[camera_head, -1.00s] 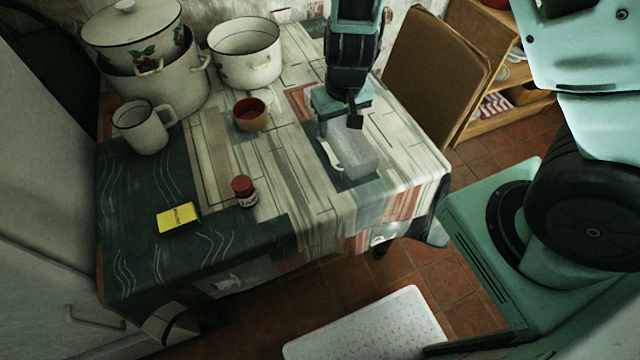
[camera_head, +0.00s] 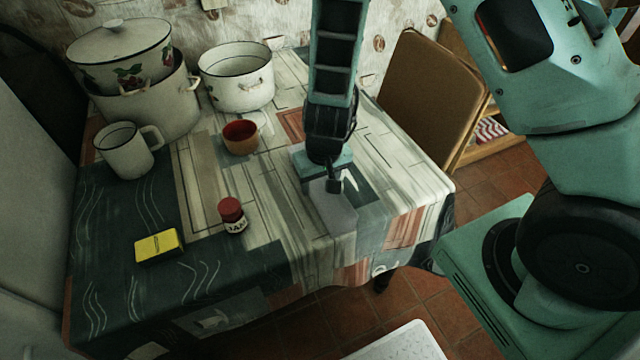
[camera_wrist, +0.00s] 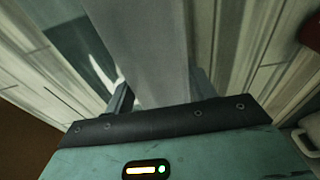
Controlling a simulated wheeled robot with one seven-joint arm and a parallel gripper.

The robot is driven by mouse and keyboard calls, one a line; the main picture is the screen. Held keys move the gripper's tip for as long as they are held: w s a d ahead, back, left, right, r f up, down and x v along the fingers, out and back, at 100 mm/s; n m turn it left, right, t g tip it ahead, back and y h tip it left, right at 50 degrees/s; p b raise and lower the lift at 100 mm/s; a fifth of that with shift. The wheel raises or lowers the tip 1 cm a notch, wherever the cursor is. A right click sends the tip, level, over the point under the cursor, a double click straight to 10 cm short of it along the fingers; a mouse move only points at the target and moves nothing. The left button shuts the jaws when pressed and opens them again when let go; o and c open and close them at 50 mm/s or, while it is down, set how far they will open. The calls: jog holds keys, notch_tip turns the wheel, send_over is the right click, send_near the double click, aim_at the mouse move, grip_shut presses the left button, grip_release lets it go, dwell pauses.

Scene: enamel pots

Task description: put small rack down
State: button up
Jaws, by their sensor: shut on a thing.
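The small rack (camera_head: 338,216) is a plain grey, box-like piece near the front right of the table in the head view. My gripper (camera_head: 332,184) points down above the table and is shut on its far end. In the wrist view the rack (camera_wrist: 145,45) is a broad grey slab running up from between the fingers of my gripper (camera_wrist: 160,92). The table's striped cloth (camera_head: 398,180) shows on both sides of it. I cannot tell whether its underside touches the cloth. My arm hides part of the table behind it.
A jam jar (camera_head: 232,215) and a yellow box (camera_head: 159,246) are left of the rack. A brown cup (camera_head: 240,139), white mug (camera_head: 127,153), open pot (camera_head: 237,86) and lidded pot (camera_head: 130,60) stand farther back. A chair (camera_head: 430,95) stands at the right edge.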

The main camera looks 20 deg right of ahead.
aim_at(323, 198)
jog(key=shift+f, duration=0.2)
jog(key=o, duration=1.1)
jog(key=shift+c, duration=0.2)
notch_tip(323, 198, up, 12)
jog(key=s+p, duration=0.2)
jog(key=p, duration=0.3)
jog(key=s+a+r+n+g+y, duration=0.2)
jog(key=s+a+r+n, duration=0.1)
jog(key=s+a+r, duration=0.55)
jog(key=s+d+r+n+h, duration=0.1)
jog(key=s+r+n, duration=0.3)
jog(key=s, duration=0.5)
notch_tip(323, 198, up, 3)
jog(key=shift+s+d+f+n, duration=0.2)
jog(key=shift+s+d+n, duration=0.15)
jog(key=shift+d, duration=0.3)
jog(key=shift+w, duration=0.1)
